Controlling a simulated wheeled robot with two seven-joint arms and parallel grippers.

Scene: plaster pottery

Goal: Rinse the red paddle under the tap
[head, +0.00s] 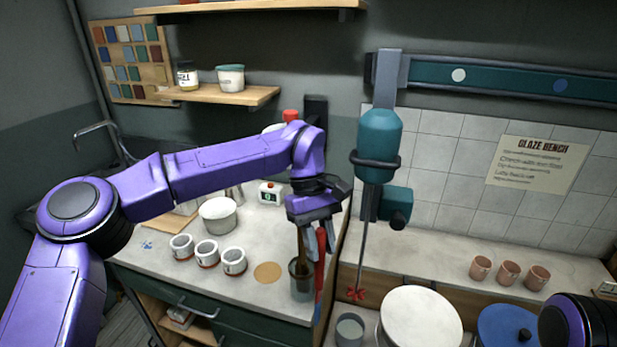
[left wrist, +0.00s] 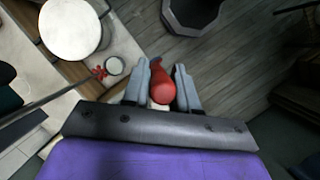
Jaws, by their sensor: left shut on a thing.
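My left gripper (head: 319,243) is shut on the red paddle (head: 320,268), which hangs upright below the fingers, with a blue part at its lower end. In the left wrist view the red handle (left wrist: 164,84) sits between the two grey fingers of the gripper (left wrist: 163,76). The curved metal tap (head: 98,128) is at the far left, behind my left arm; its basin is hidden. My right arm shows only as a purple link at the bottom right, and its gripper is out of view.
A dark jar (head: 300,283) with wooden handles stands just left of the paddle. Three small cups (head: 207,252) and a white pot (head: 219,214) stand on the counter. A teal mixer (head: 379,132) with a red propeller (head: 357,294) hangs on the right, near a large white-topped tub (head: 420,322).

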